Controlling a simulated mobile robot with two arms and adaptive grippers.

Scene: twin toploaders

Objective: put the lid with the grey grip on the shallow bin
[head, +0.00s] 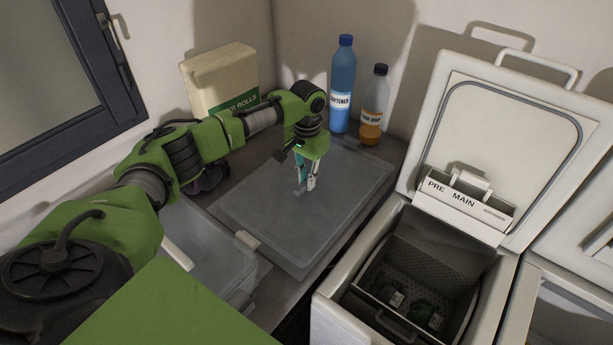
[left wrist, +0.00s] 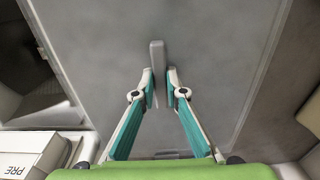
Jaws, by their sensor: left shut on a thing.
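My left gripper (head: 307,186) is shut on the upright grey grip (left wrist: 157,62) of a flat, translucent grey lid (head: 265,215). In the left wrist view one finger is on each side of the grip, and the lid (left wrist: 210,40) spreads beneath. The lid looks about level over the counter behind the clear bin. I cannot tell whether it rests on something or hangs just above it. A clear plastic bin (head: 235,280) stands open at the front left, partly hidden by my left arm. My right gripper is not in view.
An open toploader (head: 330,310) with raised lid (head: 500,110) stands at the right, a second beside it. A blue bottle (head: 342,95), an amber bottle (head: 372,110) and a box of rolls (head: 215,75) stand at the back. Little counter is bare.

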